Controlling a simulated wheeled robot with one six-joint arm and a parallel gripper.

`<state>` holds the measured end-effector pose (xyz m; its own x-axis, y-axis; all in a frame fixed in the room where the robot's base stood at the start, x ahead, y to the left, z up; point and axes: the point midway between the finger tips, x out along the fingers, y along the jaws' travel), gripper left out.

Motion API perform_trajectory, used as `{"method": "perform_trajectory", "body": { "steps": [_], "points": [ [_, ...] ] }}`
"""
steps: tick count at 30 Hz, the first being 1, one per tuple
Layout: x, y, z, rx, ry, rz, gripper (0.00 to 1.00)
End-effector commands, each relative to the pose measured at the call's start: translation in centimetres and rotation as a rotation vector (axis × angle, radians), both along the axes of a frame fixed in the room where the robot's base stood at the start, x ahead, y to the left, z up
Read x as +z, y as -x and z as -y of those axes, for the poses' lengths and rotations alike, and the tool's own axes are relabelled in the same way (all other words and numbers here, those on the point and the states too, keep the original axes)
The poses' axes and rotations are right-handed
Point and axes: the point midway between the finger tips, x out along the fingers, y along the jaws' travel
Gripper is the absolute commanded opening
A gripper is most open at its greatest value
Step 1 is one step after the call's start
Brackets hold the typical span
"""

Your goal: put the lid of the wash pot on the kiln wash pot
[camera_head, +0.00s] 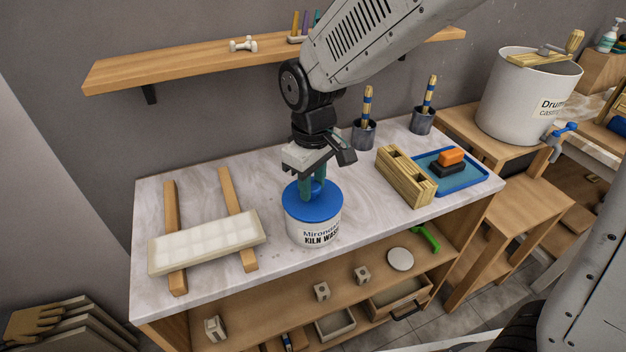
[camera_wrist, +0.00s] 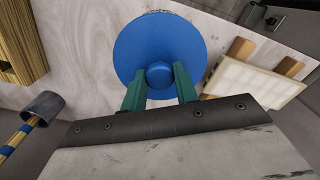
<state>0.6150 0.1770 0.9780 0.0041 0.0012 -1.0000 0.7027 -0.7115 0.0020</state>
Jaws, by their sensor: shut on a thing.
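The blue lid (camera_head: 315,203) is a round disc that sits over the top of the white kiln wash pot (camera_head: 314,231) near the front middle of the marble-topped table. My gripper (camera_head: 313,186) points down above the pot, with its green fingers shut on the lid's middle knob. In the wrist view the lid (camera_wrist: 160,45) shows as a full blue disc, and the fingers (camera_wrist: 160,84) stand on either side of its round knob (camera_wrist: 159,75). The lid looks level and covers the pot's mouth. I cannot tell whether it is fully seated on the rim.
A pale slab (camera_head: 207,242) rests on two wooden bars to the left. A wooden box (camera_head: 405,176) and a blue tray (camera_head: 480,178) with an orange and a black block are to the right. Two dark cups (camera_head: 363,134) with brushes stand behind.

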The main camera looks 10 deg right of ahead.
Motion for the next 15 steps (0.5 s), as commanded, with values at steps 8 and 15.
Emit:
{"method": "perform_trajectory", "body": {
  "steps": [8, 15],
  "points": [
    [-0.85, 0.44, 0.22, 0.000, 0.009, -0.016, 0.00],
    [-0.85, 0.45, 0.22, 0.000, 0.009, -0.016, 0.48]
  ]
}}
